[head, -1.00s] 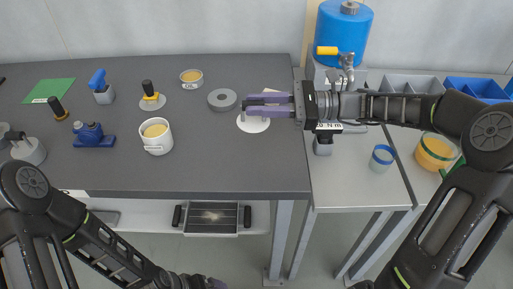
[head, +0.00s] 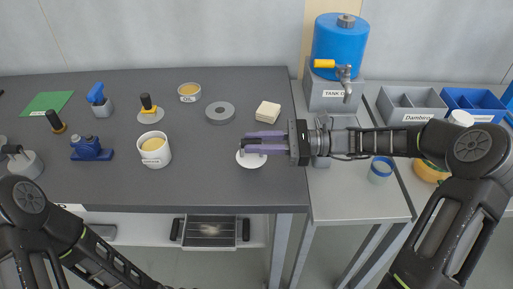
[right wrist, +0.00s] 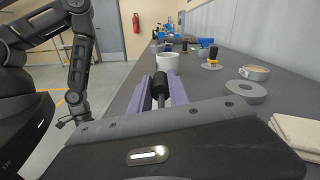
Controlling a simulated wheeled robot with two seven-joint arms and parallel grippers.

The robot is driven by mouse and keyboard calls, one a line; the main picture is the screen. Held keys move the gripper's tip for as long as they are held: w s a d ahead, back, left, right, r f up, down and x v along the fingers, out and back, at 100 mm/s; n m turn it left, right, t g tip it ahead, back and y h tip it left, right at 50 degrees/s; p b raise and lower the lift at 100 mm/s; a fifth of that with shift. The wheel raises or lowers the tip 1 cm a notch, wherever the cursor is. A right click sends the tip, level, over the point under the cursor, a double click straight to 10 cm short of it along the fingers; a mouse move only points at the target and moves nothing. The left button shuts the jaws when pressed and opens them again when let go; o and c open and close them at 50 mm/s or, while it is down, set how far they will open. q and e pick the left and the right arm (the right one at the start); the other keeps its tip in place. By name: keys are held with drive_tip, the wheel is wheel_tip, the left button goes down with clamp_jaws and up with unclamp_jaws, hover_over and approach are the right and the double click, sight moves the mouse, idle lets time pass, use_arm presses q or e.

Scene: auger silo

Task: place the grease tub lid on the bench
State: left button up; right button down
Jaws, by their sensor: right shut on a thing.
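The grease tub lid (head: 251,161) is a white disc with a dark knob, at the right front part of the dark bench (head: 190,190). My right gripper (head: 246,142) is shut on its knob. In the right wrist view the black knob (right wrist: 160,88) sits between the purple fingers. The disc is low over the bench top or touching it; I cannot tell which. The open white grease tub (head: 154,152), with yellow grease inside, stands to the left of the lid. My left arm enters at lower left, but its gripper is out of view.
A grey ring (head: 220,112) and a stack of cream cloths (head: 268,112) lie behind the lid. An oil tin (head: 189,92) and a black-handled tool (head: 149,108) stand farther back. A blue tank (head: 340,48) is at right. Bench between tub and lid is clear.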

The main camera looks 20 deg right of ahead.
drive_tip(key=shift+f, duration=1.1)
drive_tip(key=shift+f, duration=0.1)
drive_tip(key=c, duration=1.2)
unclamp_jaws()
drive_tip(key=shift+c, duration=0.2)
drive_tip(key=v, duration=1.2)
